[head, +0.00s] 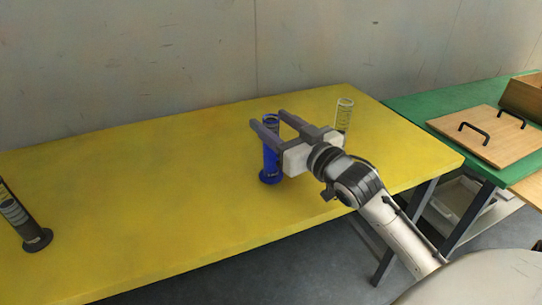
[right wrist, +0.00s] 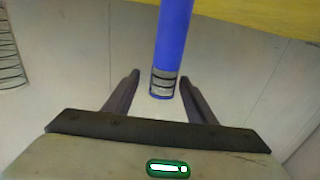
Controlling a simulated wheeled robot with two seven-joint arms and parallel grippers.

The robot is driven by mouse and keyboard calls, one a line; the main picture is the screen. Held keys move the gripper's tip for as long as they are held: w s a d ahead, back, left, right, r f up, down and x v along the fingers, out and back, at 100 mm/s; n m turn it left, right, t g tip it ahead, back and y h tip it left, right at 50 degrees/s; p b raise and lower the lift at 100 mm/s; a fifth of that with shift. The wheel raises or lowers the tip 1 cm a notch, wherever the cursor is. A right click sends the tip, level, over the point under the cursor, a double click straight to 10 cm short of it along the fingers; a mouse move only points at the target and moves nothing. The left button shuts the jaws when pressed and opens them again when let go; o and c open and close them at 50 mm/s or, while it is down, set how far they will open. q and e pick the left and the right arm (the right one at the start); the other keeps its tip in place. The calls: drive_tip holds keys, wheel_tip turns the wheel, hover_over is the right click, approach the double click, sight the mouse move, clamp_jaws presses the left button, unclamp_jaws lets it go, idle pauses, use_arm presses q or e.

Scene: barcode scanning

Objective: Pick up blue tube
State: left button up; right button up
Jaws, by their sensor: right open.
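The blue tube (head: 270,160) stands upright on the yellow table, with a round base and a label. My right gripper (head: 268,119) is open at the tube's upper part, and one finger partly covers the tube in the head view. In the right wrist view the blue tube (right wrist: 174,45) shows with its labelled end between the two open fingers (right wrist: 158,84), with gaps on both sides. I cannot tell whether a finger touches it. My left gripper is not in view.
A clear tube (head: 344,114) stands right of the gripper on the yellow table (head: 150,190). A black tube (head: 25,222) stands at the far left. A green table (head: 420,104) holds a wooden board with handles (head: 495,134). The table's middle left is clear.

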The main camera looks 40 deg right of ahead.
drive_tip(key=w, duration=0.4)
drive_tip(key=shift+w+a, duration=0.15)
drive_tip(key=shift+w, duration=0.1)
drive_tip(key=shift+c, duration=0.2)
clamp_jaws()
